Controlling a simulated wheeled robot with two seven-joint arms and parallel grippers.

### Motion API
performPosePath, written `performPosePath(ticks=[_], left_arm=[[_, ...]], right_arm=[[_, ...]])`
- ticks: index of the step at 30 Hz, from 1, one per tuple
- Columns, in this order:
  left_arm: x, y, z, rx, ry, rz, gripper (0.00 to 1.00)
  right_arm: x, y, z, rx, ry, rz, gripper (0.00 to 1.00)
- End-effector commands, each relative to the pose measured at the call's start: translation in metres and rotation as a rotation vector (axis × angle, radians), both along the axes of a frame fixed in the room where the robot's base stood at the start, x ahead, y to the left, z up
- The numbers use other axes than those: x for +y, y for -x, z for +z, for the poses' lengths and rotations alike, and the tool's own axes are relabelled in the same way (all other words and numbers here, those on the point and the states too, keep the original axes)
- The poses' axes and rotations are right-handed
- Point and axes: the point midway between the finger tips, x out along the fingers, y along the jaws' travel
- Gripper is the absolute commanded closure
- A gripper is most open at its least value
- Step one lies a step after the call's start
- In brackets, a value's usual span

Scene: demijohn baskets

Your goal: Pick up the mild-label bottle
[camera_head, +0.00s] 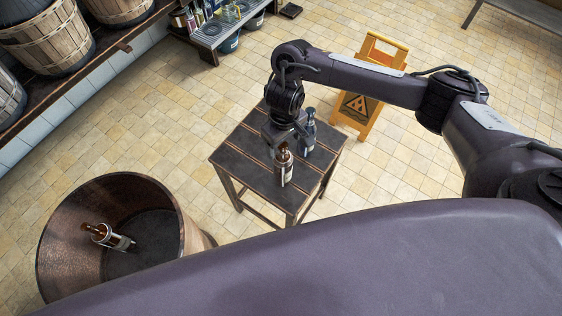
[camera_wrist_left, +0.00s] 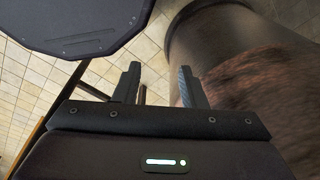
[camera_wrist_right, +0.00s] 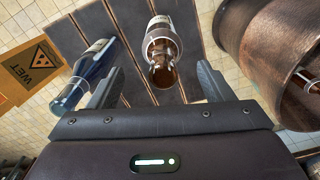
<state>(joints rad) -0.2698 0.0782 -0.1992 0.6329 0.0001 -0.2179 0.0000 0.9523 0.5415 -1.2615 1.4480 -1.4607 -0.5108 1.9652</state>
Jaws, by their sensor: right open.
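A small brown bottle (camera_head: 284,166) with a pale label stands upright on the dark slatted stool table (camera_head: 240,160). A blue-black bottle (camera_head: 308,132) stands beside it. I cannot read either label. My right gripper (camera_head: 280,139) is open, low over the table next to the brown bottle. Another brown bottle (camera_head: 105,236) leans inside the round tub (camera_head: 180,225). My left gripper (camera_wrist_left: 160,85) is open and empty beside the tub.
A yellow wet-floor sign (camera_head: 366,98) stands right behind the table. Wooden baskets (camera_head: 52,42) sit on a shelf at upper left. A counter (camera_head: 215,32) with bottles stands at the back. The tiled floor between is clear.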

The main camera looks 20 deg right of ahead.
Motion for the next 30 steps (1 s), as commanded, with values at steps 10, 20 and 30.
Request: performPosePath(ticks=[10,20,30], left_arm=[[0.003,0.060,-0.005,0.085,-0.005,-0.001,0.62],[0.000,0.015,-0.001,0.020,0.001,-0.001,0.62],[0.002,0.034,-0.003,0.047,-0.004,-0.002,0.62]], right_arm=[[0.003,-0.003,-0.047,0.002,0.001,-0.001,0.26],[0.003,-0.004,-0.057,-0.001,0.000,0.000,0.26],[0.003,-0.004,-0.056,-0.001,-0.001,0.000,0.68]])
